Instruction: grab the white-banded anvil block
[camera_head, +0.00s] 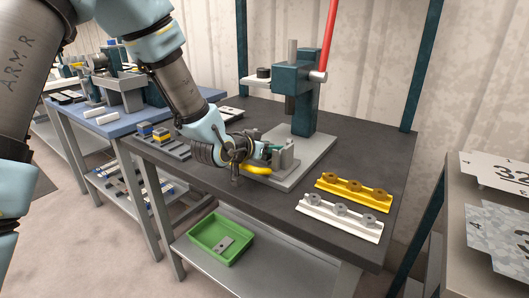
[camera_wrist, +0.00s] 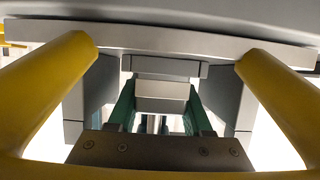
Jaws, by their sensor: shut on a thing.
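My gripper (camera_head: 270,149) reaches in at the grey fixture (camera_head: 289,158) on the press base. In the wrist view its teal fingers (camera_wrist: 160,110) are closed on a pale grey block with a lighter face, which I take as the white-banded anvil block (camera_wrist: 168,89). Grey walls stand on both sides of the fingers there. In the head view the block is hidden by the gripper and fixture, so I cannot tell whether it rests or is lifted. A blue-banded block (camera_head: 145,128) and a yellow-banded block (camera_head: 162,134) sit in a rack at the table's left.
The teal press (camera_head: 294,78) with a red lever (camera_head: 329,38) stands behind the gripper. A yellow holder (camera_head: 352,192) and a white holder (camera_head: 340,216) lie at front right. A green bin (camera_head: 207,252) is on the shelf below. Dark tabletop (camera_head: 265,204) is bare in front.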

